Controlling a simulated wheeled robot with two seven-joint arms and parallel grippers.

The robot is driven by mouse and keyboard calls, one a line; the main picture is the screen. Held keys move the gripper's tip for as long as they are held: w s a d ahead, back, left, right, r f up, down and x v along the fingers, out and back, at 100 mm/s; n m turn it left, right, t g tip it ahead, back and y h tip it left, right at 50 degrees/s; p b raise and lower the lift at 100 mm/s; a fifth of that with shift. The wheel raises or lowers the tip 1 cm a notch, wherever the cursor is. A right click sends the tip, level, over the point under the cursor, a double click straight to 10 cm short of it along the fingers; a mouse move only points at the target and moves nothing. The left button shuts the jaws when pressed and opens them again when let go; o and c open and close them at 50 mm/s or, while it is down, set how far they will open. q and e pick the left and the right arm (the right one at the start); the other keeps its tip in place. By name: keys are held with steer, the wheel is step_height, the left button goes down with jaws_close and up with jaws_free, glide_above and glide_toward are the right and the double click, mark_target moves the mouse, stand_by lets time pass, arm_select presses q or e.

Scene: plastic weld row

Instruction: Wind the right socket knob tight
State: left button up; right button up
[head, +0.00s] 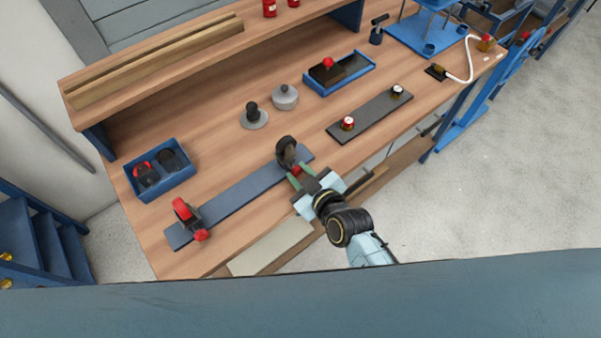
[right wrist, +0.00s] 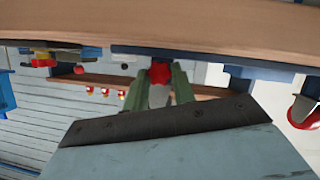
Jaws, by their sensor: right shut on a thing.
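A long blue-grey board (head: 235,196) lies along the front of the wooden bench. At its right end stands the right socket, a dark round fitting (head: 286,148). Its red knob (head: 296,170) is on the near side, partly hidden by my right gripper (head: 297,174). In the right wrist view the red knob (right wrist: 160,72) sits between the two green fingers of the gripper (right wrist: 161,82), which is shut on it. At the board's left end is another socket with a red upper part (head: 182,209) and a red knob (head: 201,234). My left gripper is not in view.
A blue bin (head: 160,183) with red and black parts stands at the left. Grey round pieces (head: 285,97) sit behind the board. A dark strip with two knobs (head: 370,117) lies to the right. A pale panel (head: 270,248) is at the front edge.

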steer(key=shift+d+m+y+p, duration=0.1)
steer(key=shift+m+y+p, duration=0.25)
steer(key=shift+m, duration=0.15)
steer(key=shift+w+m+g, duration=0.1)
steer(key=shift+m+g, duration=0.4)
steer(key=shift+d+f+m+y+b, duration=0.1)
steer(key=shift+m+y+b, duration=0.2)
steer(key=shift+m+y, duration=0.4)
steer(key=shift+w+m+g+y+b, duration=0.1)
steer(key=shift+m+g+y+b, duration=0.25)
steer(key=shift+m+g+b, duration=0.15)
steer(key=o, duration=1)
